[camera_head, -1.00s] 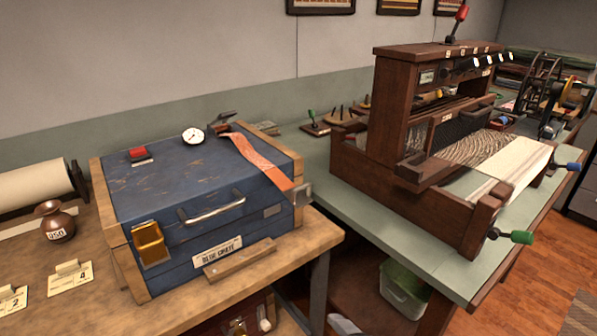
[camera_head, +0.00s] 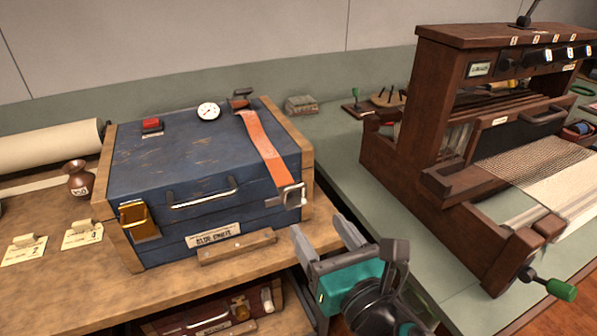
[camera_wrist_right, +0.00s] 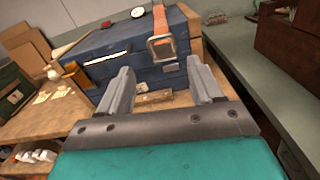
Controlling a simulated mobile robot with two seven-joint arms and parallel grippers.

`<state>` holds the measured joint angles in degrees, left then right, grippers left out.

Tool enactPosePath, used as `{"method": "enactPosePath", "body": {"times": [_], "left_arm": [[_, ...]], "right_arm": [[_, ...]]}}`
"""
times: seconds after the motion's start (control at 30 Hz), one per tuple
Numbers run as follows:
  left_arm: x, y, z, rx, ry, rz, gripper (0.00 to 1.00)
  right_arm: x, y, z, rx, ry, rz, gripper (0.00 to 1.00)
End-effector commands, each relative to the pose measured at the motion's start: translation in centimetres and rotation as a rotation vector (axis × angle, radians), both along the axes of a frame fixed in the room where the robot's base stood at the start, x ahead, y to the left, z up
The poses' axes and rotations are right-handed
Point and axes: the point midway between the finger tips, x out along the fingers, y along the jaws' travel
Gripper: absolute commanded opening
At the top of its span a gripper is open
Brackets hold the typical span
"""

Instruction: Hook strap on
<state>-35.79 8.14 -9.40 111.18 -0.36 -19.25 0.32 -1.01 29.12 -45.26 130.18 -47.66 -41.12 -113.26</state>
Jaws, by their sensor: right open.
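An orange strap (camera_head: 262,147) lies over the lid of the blue crate (camera_head: 190,165) and hangs over its front right edge. A metal buckle (camera_head: 291,196) is at the strap's lower end, and it also shows in the right wrist view (camera_wrist_right: 162,48). A brass-coloured latch (camera_head: 137,220) is on the crate's front left. My right gripper (camera_head: 318,244) is open and empty, in front of and below the buckle and apart from it. In the right wrist view its fingers (camera_wrist_right: 162,88) point at the crate's front. My left gripper is not in view.
A wooden loom (camera_head: 440,120) stands on the green table to the right. A red button (camera_head: 152,124) and a round dial (camera_head: 208,112) are on the crate lid. A brown pot (camera_head: 79,180) and paper tags (camera_head: 82,236) sit on the bench at left. A wooden bar (camera_head: 237,248) lies before the crate.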

Motion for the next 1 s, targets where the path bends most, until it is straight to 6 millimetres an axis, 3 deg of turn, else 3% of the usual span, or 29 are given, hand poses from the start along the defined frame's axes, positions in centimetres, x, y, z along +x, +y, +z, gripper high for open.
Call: {"method": "enactPosePath", "body": {"times": [0.27,0.7,1.0], "left_arm": [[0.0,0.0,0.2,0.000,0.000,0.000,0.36],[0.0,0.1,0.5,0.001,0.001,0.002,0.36],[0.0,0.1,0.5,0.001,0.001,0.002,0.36]], "right_arm": [[0.9,0.4,0.8,-0.070,-0.045,0.002,0.65],[9.1,3.1,0.8,-0.065,-0.043,0.001,0.65],[12.0,4.0,0.7,-0.065,-0.042,0.003,0.65]]}}
